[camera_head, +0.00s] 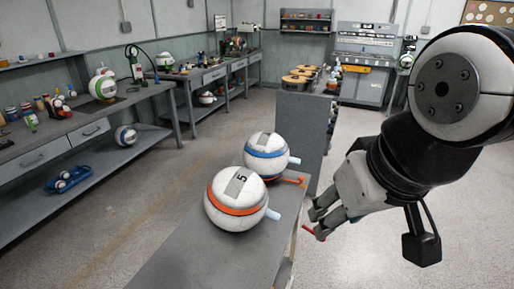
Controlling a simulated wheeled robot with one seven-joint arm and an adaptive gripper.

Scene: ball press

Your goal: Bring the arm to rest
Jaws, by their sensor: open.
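My arm comes in at the right of the head view. My gripper (318,222) points down and to the left, past the right edge of the grey bench (190,262). Its fingers are open, and I see nothing held between them. A white ball with an orange band and the number 5 (236,199) sits on the bench, left of my gripper and apart from it. A white ball with a blue band (266,152) sits just behind it. Both balls have a pale blue peg on their right side.
A small red-orange piece (290,180) lies by the bench's right edge. A grey panel (300,138) stands behind the balls. Workbenches with balls and tools (60,150) line the left wall. A grey machine (362,65) stands at the back. The floor right of the bench is clear.

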